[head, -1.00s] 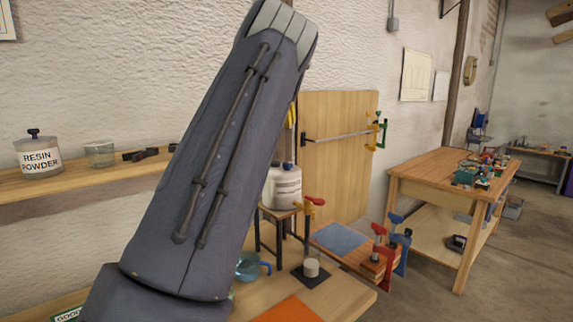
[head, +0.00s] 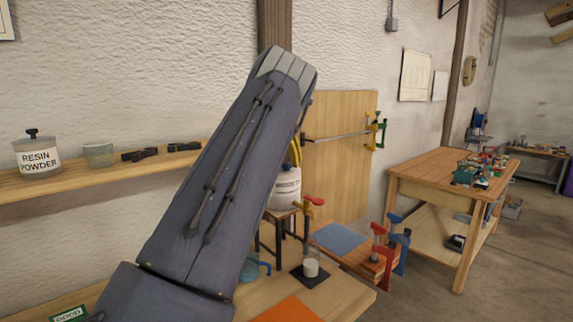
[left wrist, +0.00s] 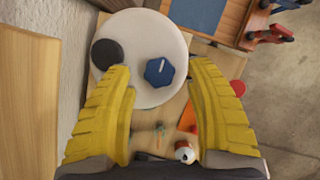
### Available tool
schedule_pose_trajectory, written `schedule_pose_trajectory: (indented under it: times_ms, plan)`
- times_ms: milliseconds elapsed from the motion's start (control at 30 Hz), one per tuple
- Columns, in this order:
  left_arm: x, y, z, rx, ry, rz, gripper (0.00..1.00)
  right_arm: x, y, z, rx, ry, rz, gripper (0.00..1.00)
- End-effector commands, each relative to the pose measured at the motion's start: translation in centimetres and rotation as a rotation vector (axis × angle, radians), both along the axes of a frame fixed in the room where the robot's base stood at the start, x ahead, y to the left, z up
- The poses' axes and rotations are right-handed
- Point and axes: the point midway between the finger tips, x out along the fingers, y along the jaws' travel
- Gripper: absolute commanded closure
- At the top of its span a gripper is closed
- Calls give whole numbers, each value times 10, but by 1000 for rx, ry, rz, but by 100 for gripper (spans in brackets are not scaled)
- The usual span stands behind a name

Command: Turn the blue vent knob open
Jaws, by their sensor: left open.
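The blue vent knob (left wrist: 159,71), with a white mark, sits on the round white top of the vessel (left wrist: 146,28) in the left wrist view. A dark round cap (left wrist: 106,53) is beside it on the same top. My left gripper (left wrist: 160,73) is open, its two yellow fingers on either side of the knob in the picture, with gaps to it. I cannot tell the remaining height. My right gripper is not in view.
A tap with a red handle (head: 315,201) sticks out at the vessel's front. A small white cup (head: 310,267) stands on a dark pad in front. Red and blue clamps (head: 398,235) are to the right. A wooden panel (head: 345,165) stands behind.

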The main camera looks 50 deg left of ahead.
Motion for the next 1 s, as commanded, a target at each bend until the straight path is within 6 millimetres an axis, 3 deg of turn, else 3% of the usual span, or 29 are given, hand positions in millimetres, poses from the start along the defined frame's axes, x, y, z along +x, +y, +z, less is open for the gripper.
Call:
schedule_pose_trajectory:
  times_ms: [200,600,1000]
  plan:
    - [5,3,-13,1,0,0,45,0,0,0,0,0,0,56]
    - [6,3,-16,0,0,0,43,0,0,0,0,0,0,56]
    - [6,3,-15,1,0,-1,90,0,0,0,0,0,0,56]
